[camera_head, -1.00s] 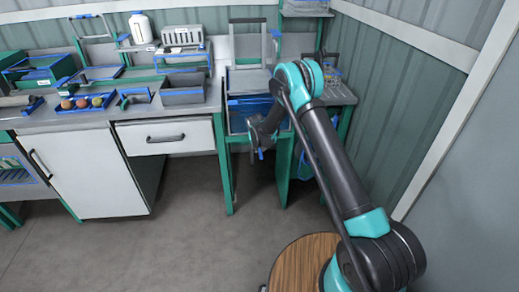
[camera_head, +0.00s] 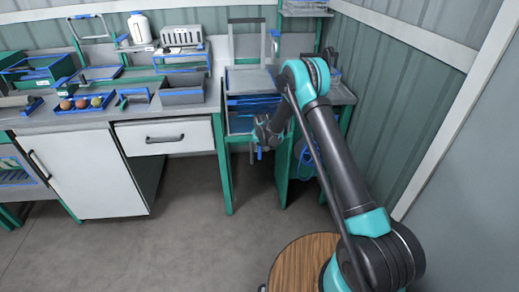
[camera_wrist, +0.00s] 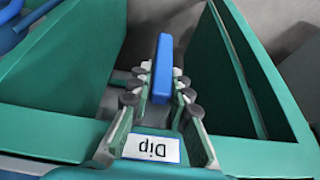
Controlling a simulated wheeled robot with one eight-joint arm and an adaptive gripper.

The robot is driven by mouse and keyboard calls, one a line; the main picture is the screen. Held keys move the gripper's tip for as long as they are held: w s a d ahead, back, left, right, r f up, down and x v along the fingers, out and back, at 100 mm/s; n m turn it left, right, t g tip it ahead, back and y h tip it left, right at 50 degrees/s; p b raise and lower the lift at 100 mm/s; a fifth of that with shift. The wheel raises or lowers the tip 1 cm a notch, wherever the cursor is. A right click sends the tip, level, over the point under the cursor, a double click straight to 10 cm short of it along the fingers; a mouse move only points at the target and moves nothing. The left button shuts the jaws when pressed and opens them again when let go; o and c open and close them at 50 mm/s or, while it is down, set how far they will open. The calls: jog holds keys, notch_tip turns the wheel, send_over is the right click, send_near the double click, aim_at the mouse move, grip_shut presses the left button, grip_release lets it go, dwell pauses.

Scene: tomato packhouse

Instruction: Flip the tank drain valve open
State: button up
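The blue lever of the drain valve (camera_wrist: 162,70) stands between my fingertips in the wrist view, its long side roughly upright in the picture. My gripper (camera_wrist: 161,78) is around it, with a narrow gap on each side. I see no clear grip on it. In the head view the lever (camera_head: 259,153) is a small blue piece below my gripper (camera_head: 262,140). The tank (camera_head: 245,101) is blue-sided in a green stand, partly hidden by my arm. The valve body is hidden.
A green bar with a white "Dip" label (camera_wrist: 153,147) crosses below the fingers. Green stand members (camera_wrist: 205,70) flank the gripper on both sides. A white cabinet (camera_head: 88,175) stands to the left. The grey floor (camera_head: 185,235) in front is clear.

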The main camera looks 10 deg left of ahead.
jog(key=o, duration=0.3)
jog(key=shift+o, duration=0.2)
jog(key=v, duration=1.2)
jog(key=s+d+r+m, duration=0.1)
jog(key=s+d+r, duration=0.6)
jog(key=d, duration=0.3)
jog(key=s+d+r+m, duration=0.1)
jog(key=s+d+r, duration=0.55)
jog(key=d, duration=0.45)
jog(key=s+d, duration=0.6)
jog(key=s, duration=0.7)
jog(key=s+d+f+m+h, duration=0.1)
jog(key=s+d, duration=0.6)
jog(key=s, duration=0.6)
jog(key=shift+s+f, duration=0.15)
jog(key=shift+s, duration=0.1)
